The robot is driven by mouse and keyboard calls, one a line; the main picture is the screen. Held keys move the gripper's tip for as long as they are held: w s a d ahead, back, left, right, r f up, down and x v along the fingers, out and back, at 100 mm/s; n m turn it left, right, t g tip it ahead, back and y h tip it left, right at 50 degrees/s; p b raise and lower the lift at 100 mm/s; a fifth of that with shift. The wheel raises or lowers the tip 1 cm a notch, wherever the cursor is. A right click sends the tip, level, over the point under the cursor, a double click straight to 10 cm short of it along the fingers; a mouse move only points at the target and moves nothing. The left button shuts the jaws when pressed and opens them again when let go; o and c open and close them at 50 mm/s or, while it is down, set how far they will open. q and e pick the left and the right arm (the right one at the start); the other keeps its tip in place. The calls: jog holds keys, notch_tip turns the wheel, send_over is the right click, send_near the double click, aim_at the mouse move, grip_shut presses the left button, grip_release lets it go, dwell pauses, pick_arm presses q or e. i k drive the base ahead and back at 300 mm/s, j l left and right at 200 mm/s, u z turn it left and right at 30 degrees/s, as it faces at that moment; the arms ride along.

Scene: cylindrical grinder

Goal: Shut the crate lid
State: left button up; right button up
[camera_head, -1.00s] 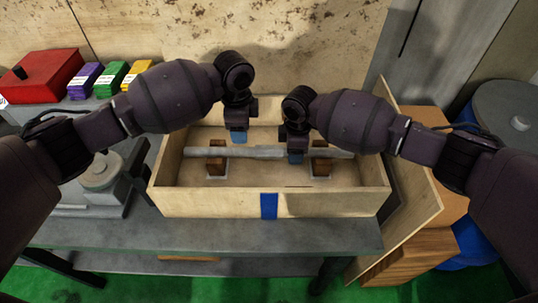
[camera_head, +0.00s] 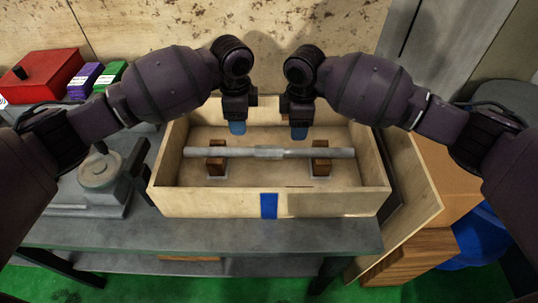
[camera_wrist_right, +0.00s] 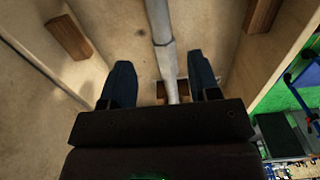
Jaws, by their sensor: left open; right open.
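The crate (camera_head: 215,204) is an open-topped pale wooden box with a blue strip (camera_head: 268,206) on its front. A grey stepped metal shaft (camera_head: 268,153) lies across two brown wooden blocks inside it. No lid covers the crate. A thin plywood board (camera_head: 418,185) leans at its right side; I cannot tell whether it is the lid. My left gripper (camera_head: 238,127) and right gripper (camera_head: 300,132) are open and empty over the back of the crate, apart from the shaft. In the right wrist view, the right fingers (camera_wrist_right: 161,85) are spread, with the shaft (camera_wrist_right: 164,45) beyond them.
The crate stands on a grey bench (camera_head: 200,235). A grey machine part (camera_head: 100,175) is to the left. A red box (camera_head: 42,75) and coloured packs sit at the back left. Wooden boxes (camera_head: 415,258) and a blue bin (camera_head: 480,235) are on the right. A wall is close behind.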

aim_at(273, 30)
jog(key=k, duration=1)
